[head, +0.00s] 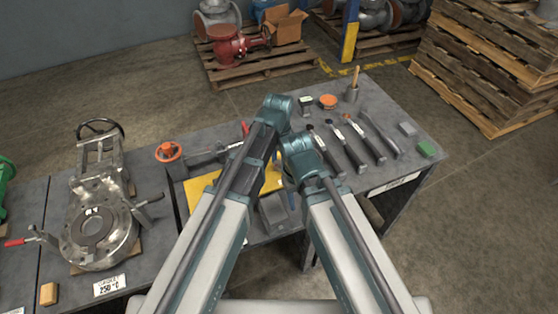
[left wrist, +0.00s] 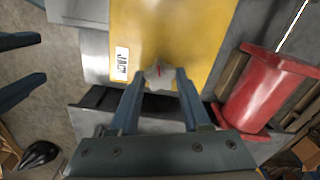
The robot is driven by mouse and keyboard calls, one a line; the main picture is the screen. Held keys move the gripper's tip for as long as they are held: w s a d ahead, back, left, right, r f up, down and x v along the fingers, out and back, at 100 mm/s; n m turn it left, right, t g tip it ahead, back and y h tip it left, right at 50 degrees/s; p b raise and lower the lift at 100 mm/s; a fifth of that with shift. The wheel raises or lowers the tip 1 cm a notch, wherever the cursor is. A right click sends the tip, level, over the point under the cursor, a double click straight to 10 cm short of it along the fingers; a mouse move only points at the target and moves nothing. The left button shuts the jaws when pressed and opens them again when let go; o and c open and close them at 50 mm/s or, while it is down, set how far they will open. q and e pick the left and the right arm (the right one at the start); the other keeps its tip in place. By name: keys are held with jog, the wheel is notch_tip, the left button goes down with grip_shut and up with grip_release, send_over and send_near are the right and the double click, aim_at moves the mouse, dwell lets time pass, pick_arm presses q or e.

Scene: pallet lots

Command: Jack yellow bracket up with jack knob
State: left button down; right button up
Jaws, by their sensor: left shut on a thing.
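The yellow bracket (left wrist: 205,30) fills the top middle of the left wrist view and carries a white label reading JACK. In the head view the yellow bracket (head: 200,189) shows only in part, behind my left arm. The jack knob (left wrist: 158,75) is a small grey lobed knob with a red mark, at the bracket's near edge beside the label. My left gripper (left wrist: 160,84) is shut on the knob, one finger on each side. My right gripper (left wrist: 18,68) shows at the left edge of the left wrist view, fingers apart and with nothing between them.
A red flanged spool (left wrist: 262,92) lies close to the right of the bracket. A metal gate valve (head: 95,225) stands on the bench at left, near an orange handwheel (head: 168,152). Several dark-handled tools (head: 345,150) lie at the right. A green block (head: 427,149) sits near the right edge.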

aim_at(278, 164)
pick_arm(q)
jog(key=shift+s+m, duration=0.1)
jog(key=shift+m, duration=0.6)
jog(key=shift+c, duration=1.8)
grip_release()
notch_tip(278, 164, up, 14)
jog(key=p, duration=1.4)
jog(key=shift+f, duration=0.15)
jog(key=shift+a, duration=0.1)
